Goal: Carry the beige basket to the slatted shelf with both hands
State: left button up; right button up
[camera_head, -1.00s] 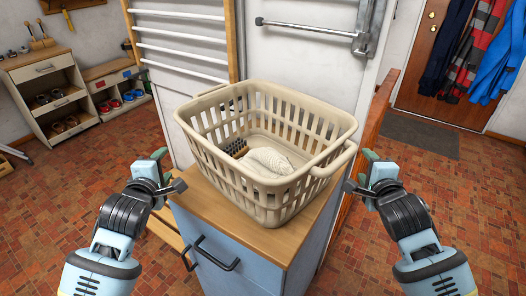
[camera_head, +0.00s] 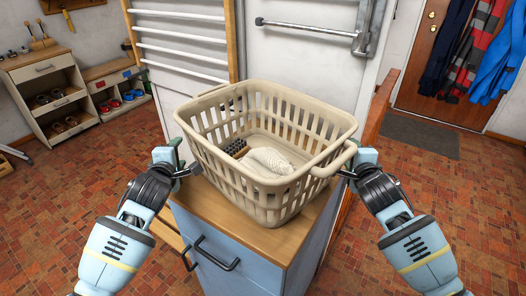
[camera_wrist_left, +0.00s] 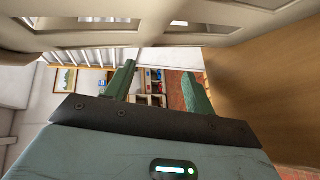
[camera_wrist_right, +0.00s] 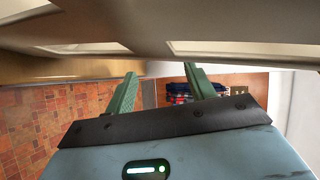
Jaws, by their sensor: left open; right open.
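The beige basket (camera_head: 262,190) stands upright on the wooden top of a blue cabinet in the head view. A dark-bristled brush (camera_head: 236,148) and a pale cloth-like item (camera_head: 267,161) lie inside it. My left gripper (camera_head: 186,168) is open beside the basket's left side, just under the rim. The basket wall fills the top of the left wrist view (camera_wrist_left: 190,38), above the open fingers (camera_wrist_left: 158,85). My right gripper (camera_head: 348,170) is open by the handle at the right end. The basket also spans the top of the right wrist view (camera_wrist_right: 140,30), above the fingers (camera_wrist_right: 160,85).
The blue cabinet (camera_head: 232,262) has a dark handle on its front. A white slatted rack (camera_head: 185,45) stands against the wall behind. A shoe cabinet (camera_head: 47,90) is at the far left, and coats (camera_head: 470,50) hang on a door at right. Brick-patterned floor is clear at both sides.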

pick_arm(q)
jog(key=shift+d, duration=0.45)
pick_arm(e)
jog(key=shift+a, duration=0.4)
